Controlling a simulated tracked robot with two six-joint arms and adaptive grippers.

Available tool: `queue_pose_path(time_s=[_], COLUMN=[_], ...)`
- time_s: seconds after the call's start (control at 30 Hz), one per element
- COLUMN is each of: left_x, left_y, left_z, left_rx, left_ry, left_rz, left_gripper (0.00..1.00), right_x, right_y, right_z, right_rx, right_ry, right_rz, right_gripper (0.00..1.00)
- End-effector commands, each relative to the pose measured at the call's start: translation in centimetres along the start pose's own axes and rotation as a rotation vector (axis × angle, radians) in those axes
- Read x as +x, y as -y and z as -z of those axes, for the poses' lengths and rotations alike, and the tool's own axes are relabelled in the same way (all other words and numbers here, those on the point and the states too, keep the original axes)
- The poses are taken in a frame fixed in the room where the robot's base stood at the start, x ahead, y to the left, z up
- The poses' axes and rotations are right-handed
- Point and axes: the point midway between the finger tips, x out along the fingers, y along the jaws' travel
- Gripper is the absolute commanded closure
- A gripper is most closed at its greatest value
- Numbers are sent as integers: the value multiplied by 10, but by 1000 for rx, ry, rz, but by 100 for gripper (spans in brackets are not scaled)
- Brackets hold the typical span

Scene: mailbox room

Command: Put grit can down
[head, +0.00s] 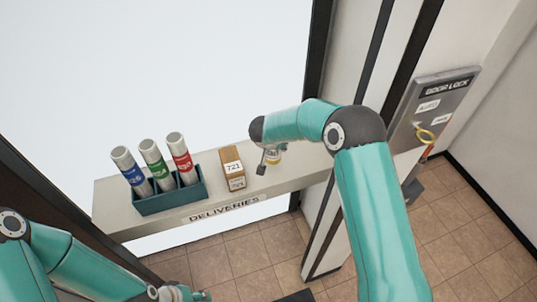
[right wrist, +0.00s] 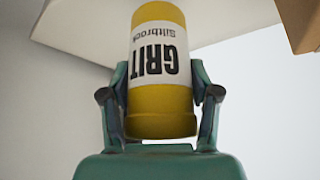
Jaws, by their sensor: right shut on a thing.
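The grit can (right wrist: 160,104) is a yellow cylinder with a white label reading "GRIT Siltbrook", upside down in the right wrist view. My right gripper (right wrist: 160,100) is shut on it, one finger on each side. In the head view only a small part of the can (head: 273,157) shows, mostly hidden by my right gripper (head: 268,160). It is over the right part of the white deliveries shelf (head: 292,162); I cannot tell whether it touches the shelf. My left gripper (head: 190,294) is at the bottom edge, partly cut off, with its fingers unclear.
A cardboard box (head: 232,167) marked 721 stands on the shelf left of the can. Further left, a teal rack (head: 172,203) holds blue, green and red-labelled tubes.

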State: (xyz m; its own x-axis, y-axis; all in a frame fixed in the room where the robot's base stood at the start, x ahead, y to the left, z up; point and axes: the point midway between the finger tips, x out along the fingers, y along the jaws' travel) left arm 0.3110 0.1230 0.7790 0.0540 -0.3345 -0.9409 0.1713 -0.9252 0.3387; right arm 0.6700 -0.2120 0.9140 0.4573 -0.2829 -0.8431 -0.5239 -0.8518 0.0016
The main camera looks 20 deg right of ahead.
Motion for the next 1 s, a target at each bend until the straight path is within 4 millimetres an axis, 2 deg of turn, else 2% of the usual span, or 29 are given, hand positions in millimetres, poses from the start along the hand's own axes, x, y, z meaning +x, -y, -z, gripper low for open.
queue_pose_path(time_s=[0.37,0.73,0.77,0.9,1.0], left_x=[-3,-2,-2,-2,-2], left_y=[-1,-1,-1,-1,-1], left_z=[0,0,0,0,0], left_rx=[0,0,0,0,0], left_ry=[0,0,0,0,0], left_rz=[0,0,0,0,0], left_gripper=[60,60,60,60,60], right_x=[34,37,38,38,38], right_y=[0,0,0,0,0], right_z=[-21,-23,-24,-24,-24], right_rx=[2,1,1,1,1], right_ry=[-1,-3,-1,-1,-1], right_rz=[0,1,1,1,1], right_gripper=[96,96,37,14,14])
